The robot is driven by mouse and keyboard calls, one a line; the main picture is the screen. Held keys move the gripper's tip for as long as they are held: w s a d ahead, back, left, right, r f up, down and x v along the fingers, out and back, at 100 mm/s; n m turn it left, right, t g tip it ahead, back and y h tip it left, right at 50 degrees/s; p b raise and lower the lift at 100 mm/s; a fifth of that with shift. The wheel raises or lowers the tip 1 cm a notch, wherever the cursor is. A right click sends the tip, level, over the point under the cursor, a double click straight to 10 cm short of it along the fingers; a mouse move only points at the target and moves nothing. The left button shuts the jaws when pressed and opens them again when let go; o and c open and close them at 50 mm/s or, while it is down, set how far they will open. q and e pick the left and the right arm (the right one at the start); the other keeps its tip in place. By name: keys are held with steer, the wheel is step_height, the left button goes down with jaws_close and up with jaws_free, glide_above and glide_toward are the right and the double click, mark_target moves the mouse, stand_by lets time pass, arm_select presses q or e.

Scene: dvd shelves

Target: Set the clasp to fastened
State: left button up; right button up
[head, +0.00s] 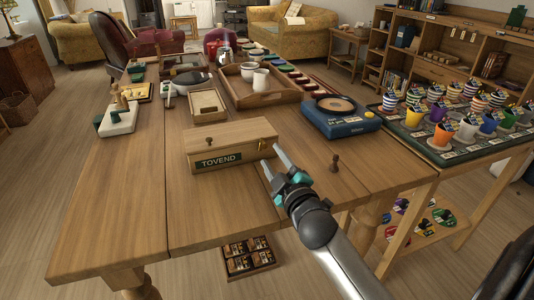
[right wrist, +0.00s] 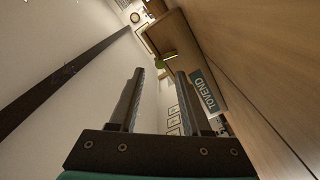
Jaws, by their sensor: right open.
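My right gripper (head: 269,156) is open and empty, just in front of the box's right end. In the right wrist view, the open fingers (right wrist: 161,72) point along the box front, with the label (right wrist: 206,92) beside the right finger. A small yellowish piece (right wrist: 168,57) shows beyond the fingertips. My left gripper is not in view.
A small dark peg (head: 334,163) stands on the wooden table (head: 130,195) to the right of my gripper. A blue turntable-like device (head: 340,121), a small open box (head: 207,106) and a tray with mugs (head: 290,95) are behind. The table front left is clear.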

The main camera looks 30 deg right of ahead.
mark_target(265, 147)
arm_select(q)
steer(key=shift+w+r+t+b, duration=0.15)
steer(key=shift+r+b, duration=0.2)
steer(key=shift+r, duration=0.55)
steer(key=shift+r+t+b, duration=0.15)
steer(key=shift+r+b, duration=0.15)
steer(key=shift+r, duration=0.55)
arm_select(e)
steer(key=shift+x, duration=2.3)
jaws_close()
